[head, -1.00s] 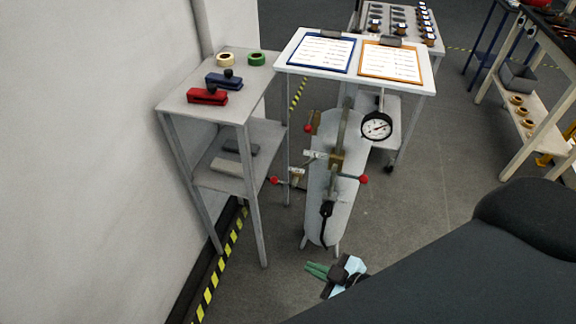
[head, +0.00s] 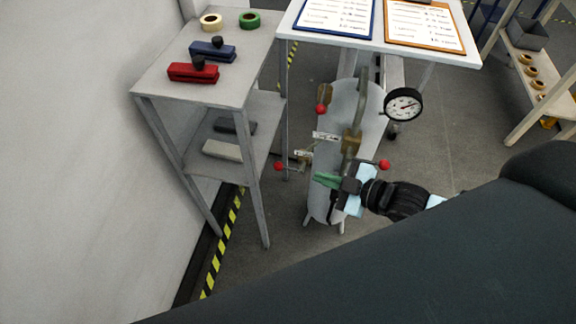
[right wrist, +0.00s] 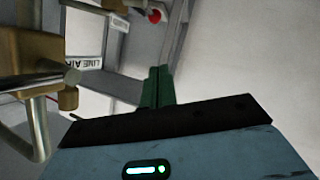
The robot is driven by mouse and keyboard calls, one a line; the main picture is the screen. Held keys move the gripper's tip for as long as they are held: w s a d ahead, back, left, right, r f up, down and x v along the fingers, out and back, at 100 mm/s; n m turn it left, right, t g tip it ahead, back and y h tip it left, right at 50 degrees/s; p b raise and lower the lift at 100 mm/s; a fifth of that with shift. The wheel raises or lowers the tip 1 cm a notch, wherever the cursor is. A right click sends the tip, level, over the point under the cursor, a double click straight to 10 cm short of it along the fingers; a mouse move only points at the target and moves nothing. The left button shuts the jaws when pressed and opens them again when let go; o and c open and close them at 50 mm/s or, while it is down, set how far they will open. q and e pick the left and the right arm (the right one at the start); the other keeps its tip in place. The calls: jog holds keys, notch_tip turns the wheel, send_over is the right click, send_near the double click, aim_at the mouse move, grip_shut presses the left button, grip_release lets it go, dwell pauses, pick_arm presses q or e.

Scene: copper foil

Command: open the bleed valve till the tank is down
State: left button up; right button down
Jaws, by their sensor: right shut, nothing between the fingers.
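A pale upright tank (head: 346,110) stands beside the shelf stand, with brass fittings (head: 351,140) and pipes on its front. Red-knobbed levers show left (head: 279,166), right (head: 384,164) and upper left (head: 321,108). I cannot tell which is the bleed valve. A round gauge (head: 403,104) stands at upper right; its reading is too small to tell. My right gripper (head: 318,178), with green fingers, is shut and empty before the lower tank, between the left and right knobs. The right wrist view shows a "LINE AIR" label (right wrist: 83,57) and a red knob (right wrist: 155,15). My left gripper is out of view.
A grey shelf stand (head: 245,85) at left holds a red stapler-like tool (head: 193,72), a blue one (head: 212,50) and tape rolls. A white table (head: 388,45) with clipboards stands behind the tank. Wall at far left; open floor (head: 440,140) at right.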

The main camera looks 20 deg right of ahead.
send_over(287, 168)
jog(key=s, duration=0.4)
notch_tip(287, 168, down, 4)
jog(key=r, duration=0.1)
jog(key=f, duration=0.1)
jog(key=w, duration=0.1)
jog(key=f+b, duration=0.1)
jog(key=shift+w+a+f, duration=0.15)
jog(key=shift+a+f, duration=0.1)
jog(key=shift+f, duration=0.05)
jog(key=shift+w+f, duration=0.45)
jog(key=shift+f, duration=0.1)
jog(key=shift+w+a, duration=0.1)
